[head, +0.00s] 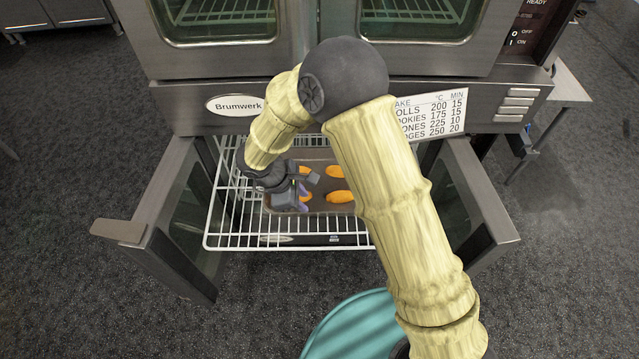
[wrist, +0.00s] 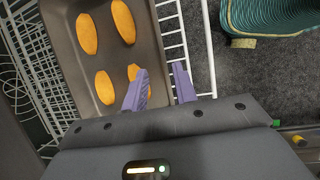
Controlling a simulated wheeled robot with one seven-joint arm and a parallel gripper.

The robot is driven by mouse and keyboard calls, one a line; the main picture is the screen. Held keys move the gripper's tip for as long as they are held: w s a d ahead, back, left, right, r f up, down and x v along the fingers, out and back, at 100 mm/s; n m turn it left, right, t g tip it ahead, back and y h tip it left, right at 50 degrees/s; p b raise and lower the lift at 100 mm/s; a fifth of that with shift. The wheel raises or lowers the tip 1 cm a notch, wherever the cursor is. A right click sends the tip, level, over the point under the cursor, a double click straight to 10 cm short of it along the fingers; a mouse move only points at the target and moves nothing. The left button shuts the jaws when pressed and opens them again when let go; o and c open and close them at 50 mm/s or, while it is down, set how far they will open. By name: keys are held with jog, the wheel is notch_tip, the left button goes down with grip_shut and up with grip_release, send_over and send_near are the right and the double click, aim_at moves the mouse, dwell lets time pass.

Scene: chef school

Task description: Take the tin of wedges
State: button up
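The tin of wedges (head: 320,205) is a dark grey tray on the wire rack inside the open lower oven. It also shows in the wrist view (wrist: 106,56), with several orange wedges lying in it. My gripper (head: 303,190) is at the tin's near left part in the head view, and my arm hides some of the tin. In the wrist view my gripper (wrist: 161,86) has its two purple fingers apart, one over the tin's inside and the other outside over the rack. The tin's side wall runs between them. I cannot tell whether either finger touches it.
The white wire rack (head: 225,241) sticks out between two open oven doors, left (head: 178,225) and right (head: 470,195). The upper oven (head: 220,62) is shut. A teal round thing (head: 350,325) is at the bottom. Open carpet lies to the left.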

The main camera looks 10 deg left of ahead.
jog(key=x, duration=0.3)
jog(key=shift+d+f, duration=0.2)
jog(key=shift+f, duration=0.05)
jog(key=shift+d+p+x, duration=0.15)
jog(key=shift+p+x, duration=0.1)
jog(key=shift+x, duration=1.05)
jog(key=shift+d+p+x, duration=0.1)
jog(key=shift+p+x, duration=0.1)
jog(key=shift+x, duration=1.1)
jog(key=shift+w+r, duration=0.15)
grip_shut()
jog(key=shift+r, duration=0.1)
